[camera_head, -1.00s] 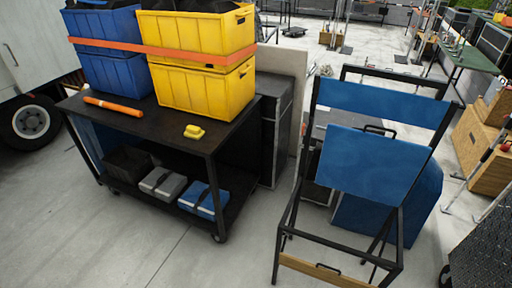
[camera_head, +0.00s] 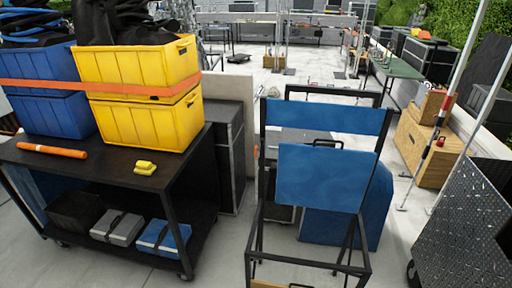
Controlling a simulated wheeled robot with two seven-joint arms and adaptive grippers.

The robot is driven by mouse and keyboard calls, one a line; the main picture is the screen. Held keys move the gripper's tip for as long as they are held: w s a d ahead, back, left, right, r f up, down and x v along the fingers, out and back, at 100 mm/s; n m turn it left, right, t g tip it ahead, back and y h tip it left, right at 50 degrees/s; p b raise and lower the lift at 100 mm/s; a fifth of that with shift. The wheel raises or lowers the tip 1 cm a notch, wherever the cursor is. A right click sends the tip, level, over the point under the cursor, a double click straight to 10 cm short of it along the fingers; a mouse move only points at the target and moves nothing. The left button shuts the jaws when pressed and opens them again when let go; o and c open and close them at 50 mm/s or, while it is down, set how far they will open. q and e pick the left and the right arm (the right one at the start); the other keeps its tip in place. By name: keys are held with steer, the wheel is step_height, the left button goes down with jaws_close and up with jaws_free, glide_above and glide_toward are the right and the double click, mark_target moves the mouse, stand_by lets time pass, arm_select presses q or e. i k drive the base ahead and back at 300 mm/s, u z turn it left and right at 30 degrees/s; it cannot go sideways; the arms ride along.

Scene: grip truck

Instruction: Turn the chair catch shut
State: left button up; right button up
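A tall folding chair (camera_head: 325,118) with a black frame and blue fabric back panels stands upright right of centre. Its lower blue panel (camera_head: 322,177) hangs in the middle of the frame. A wooden footrest strip (camera_head: 268,284) shows at the bottom edge, partly cut off. I cannot make out the catch clearly at this size. Neither of my grippers is in view.
A black cart (camera_head: 100,165) on the left carries blue crates (camera_head: 45,100) and yellow crates (camera_head: 140,92) bound by an orange strap. A dark case (camera_head: 228,155) stands between cart and chair. A metal-plate cart (camera_head: 465,235) is at the right.

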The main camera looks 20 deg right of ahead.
mark_target(257, 144)
steer(key=u, duration=0.35)
steer(key=i, duration=0.95)
steer(key=z, duration=0.5)
